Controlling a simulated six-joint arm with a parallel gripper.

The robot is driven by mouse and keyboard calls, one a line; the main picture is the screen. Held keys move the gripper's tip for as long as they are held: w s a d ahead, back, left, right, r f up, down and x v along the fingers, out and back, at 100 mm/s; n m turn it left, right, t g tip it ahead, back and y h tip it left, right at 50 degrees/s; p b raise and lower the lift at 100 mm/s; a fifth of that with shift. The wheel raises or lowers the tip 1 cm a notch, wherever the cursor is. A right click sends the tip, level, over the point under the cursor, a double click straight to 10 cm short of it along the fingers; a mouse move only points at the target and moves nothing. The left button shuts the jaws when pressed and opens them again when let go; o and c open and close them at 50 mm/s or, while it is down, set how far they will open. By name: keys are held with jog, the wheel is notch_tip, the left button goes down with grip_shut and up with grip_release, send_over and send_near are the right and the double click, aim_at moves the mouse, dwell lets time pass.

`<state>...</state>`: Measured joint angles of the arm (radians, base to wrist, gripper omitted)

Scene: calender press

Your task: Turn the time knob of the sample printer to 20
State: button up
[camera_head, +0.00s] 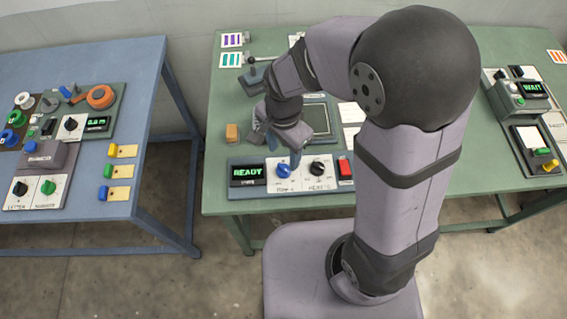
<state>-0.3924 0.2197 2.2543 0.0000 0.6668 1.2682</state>
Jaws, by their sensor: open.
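The control panel (262,190) at the front of the green table has a green READY display (247,172), a blue knob (284,171), a black knob (317,168) and a red switch (345,168). The lettering under the two knobs is too small to read surely, so I cannot tell which is the time knob or the value either one points at. My gripper (284,150) is open and points down, just behind and above the blue knob. It appears empty and apart from the knobs. The fingers' exact height above the panel cannot be told.
A dark-framed screen plate (318,108) lies behind the panel, partly hidden by my arm. A WAIT unit (532,90) stands at right. A blue table (145,75) with other devices is at left, across a gap.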

aim_at(283, 168)
jog(key=shift+f+p, duration=0.6)
jog(key=shift+f, duration=3)
jog(key=c, duration=1)
